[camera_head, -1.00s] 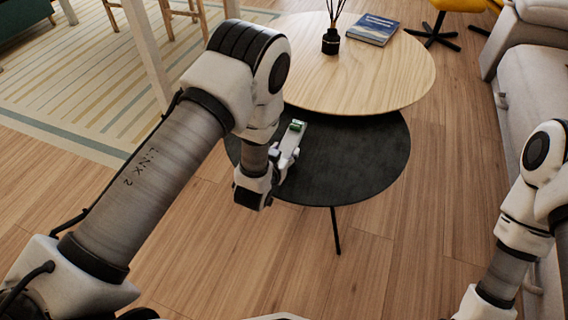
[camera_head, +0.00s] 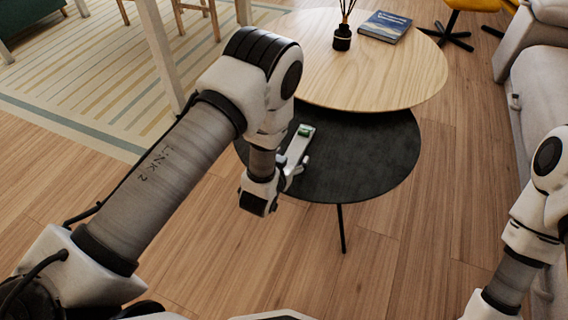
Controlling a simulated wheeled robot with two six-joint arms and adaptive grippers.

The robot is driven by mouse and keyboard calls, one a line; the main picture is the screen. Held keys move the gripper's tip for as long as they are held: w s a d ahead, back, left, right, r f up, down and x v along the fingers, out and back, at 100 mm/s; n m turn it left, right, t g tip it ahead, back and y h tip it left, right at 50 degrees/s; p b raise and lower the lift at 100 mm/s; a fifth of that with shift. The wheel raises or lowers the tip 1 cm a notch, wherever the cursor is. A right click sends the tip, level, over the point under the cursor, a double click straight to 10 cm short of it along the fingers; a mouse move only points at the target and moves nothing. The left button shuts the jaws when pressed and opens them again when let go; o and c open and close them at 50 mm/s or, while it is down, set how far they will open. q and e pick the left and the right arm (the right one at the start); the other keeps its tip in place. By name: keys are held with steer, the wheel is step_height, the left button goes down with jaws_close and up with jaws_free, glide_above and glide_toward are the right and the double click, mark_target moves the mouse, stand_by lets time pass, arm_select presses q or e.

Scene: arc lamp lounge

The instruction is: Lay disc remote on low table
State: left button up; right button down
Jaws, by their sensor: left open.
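The low table (camera_head: 370,165) has a round black top and stands partly under a taller pale wood table. A slim pale bar with a green part near its far end, seemingly the disc remote (camera_head: 300,142), shows over the left part of the black top. My left gripper (camera_head: 291,166) is open at the near end of this bar, above the table's left edge. Whether the bar rests on the top or touches the fingers is too small to tell. My right arm shows at the right edge, but its gripper is outside the view.
The wood table (camera_head: 400,85) overhangs the back of the black one and carries a dark reed diffuser (camera_head: 342,38) and a blue book (camera_head: 385,26). A grey sofa (camera_head: 540,90) stands at right. A striped rug (camera_head: 90,80) lies at left. Wood floor is clear in front.

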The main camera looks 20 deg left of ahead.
arm_select(q)
steer(key=p+v, duration=0.3)
steer(key=v, duration=0.8)
steer(key=s+a+f+g, duration=0.2)
steer(key=s+f+g, duration=0.25)
steer(key=s, duration=0.35)
steer(key=s+a+f+g, duration=0.25)
steer(key=s+g, duration=0.25)
steer(key=s, duration=0.3)
steer(key=s+a+f+g, duration=0.2)
steer(key=s+f+g, duration=0.2)
steer(key=s, duration=0.3)
step_height(320, 180, up, 30)
steer(key=p, duration=3)
steer(key=shift+s+d+f+n, duration=0.15)
steer(key=shift+d+f+n, duration=0.1)
steer(key=shift+n, duration=0.15)
